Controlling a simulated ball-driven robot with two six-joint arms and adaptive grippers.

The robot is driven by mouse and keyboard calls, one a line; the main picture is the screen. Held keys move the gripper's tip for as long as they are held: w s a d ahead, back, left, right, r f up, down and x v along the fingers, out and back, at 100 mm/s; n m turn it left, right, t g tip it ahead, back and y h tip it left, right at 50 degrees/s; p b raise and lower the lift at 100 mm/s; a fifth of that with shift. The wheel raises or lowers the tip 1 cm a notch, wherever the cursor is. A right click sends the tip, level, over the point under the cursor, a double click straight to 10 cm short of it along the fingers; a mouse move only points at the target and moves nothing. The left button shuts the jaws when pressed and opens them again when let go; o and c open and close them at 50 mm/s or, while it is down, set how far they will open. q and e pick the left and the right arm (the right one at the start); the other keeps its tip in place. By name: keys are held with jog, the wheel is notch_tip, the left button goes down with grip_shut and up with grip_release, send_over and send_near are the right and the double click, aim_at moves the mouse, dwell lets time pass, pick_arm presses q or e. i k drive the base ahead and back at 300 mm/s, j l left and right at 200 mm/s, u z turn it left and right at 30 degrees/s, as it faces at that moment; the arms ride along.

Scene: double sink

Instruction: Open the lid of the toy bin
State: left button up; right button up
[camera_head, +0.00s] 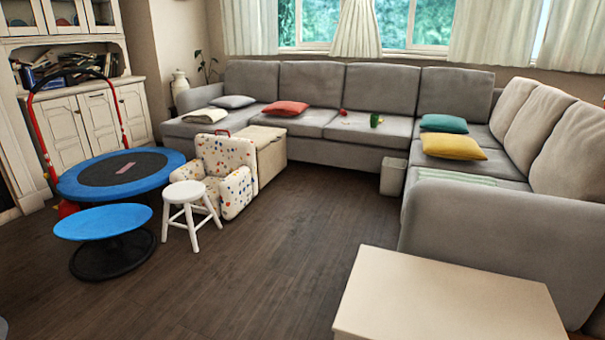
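A beige box-shaped bin (271,158) with a flat top stands against the front of the grey sofa, left of the middle. It is likely the toy bin. Its top (258,136) looks closed, and its left part is hidden behind a spotted child's armchair (238,192). Neither of my grippers is in view.
A white stool (188,204), a blue trampoline (165,160) and a blue round seat (103,222) stand at the left. A cream flat-topped block (450,300) is at the front right. A grey sofa (345,150) lines the back and right. The dark wooden floor (290,240) is clear in the middle.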

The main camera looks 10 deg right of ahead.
aim_at(388, 295)
jog(key=z, duration=1.3)
